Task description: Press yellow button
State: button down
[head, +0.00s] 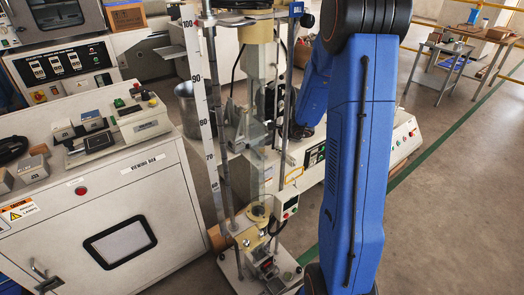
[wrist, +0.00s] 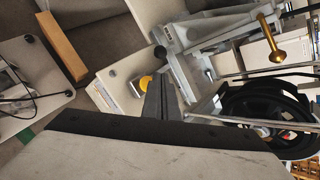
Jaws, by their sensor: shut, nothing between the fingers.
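Part of the button's lower right side is hidden by the fingers. I cannot tell whether they touch it. In the head view my blue arm blocks the right of centre, and I cannot make out the gripper or match this button for sure.
The head view shows a tall test rig (head: 259,150) with a white scale, close to my arm. A white viewing box (head: 105,215) with a control panel stands at left. The wrist view shows a black wheel (wrist: 235,107) and a brass handle (wrist: 270,40) at right.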

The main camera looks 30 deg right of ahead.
jog(key=shift+f, duration=0.1)
dwell(0.3)
jog(key=shift+f, duration=0.3)
jog(key=shift+f, duration=0.6)
dwell(1.0)
jog(key=shift+r, duration=3.5)
jog(key=shift+s, duration=0.1)
